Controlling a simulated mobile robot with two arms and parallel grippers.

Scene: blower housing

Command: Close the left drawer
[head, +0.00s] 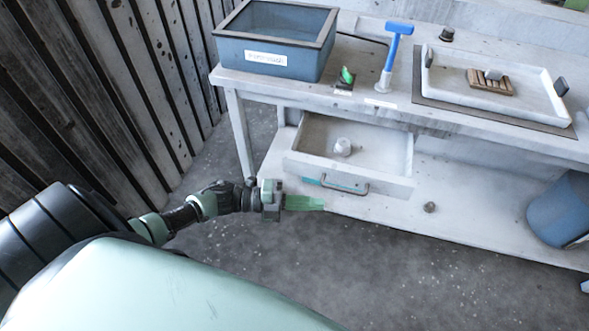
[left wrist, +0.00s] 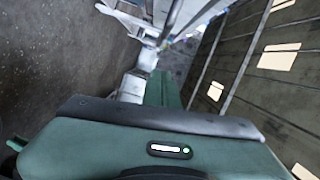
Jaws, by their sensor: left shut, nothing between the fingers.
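The left drawer (head: 350,180) is a white drawer under the workbench. It is pulled out, and a small white knob-like object (head: 342,147) lies inside. Its front carries a grey bar handle (head: 345,187) with a teal mark beside it. My left gripper (head: 318,203) is shut and empty, with its green fingers pointing right, just below and in front of the drawer's front left part. I cannot tell whether it touches the drawer. In the left wrist view the green fingers (left wrist: 163,88) point toward pale bench parts. My right gripper is not in view.
The white workbench (head: 385,100) bears a blue bin (head: 275,50), a blue tool (head: 395,50) on a stand, and a white tray (head: 495,85). A small round object (head: 429,207) lies on the lower shelf. A blue bucket (head: 560,210) stands right. A plank wall (head: 90,90) is at left.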

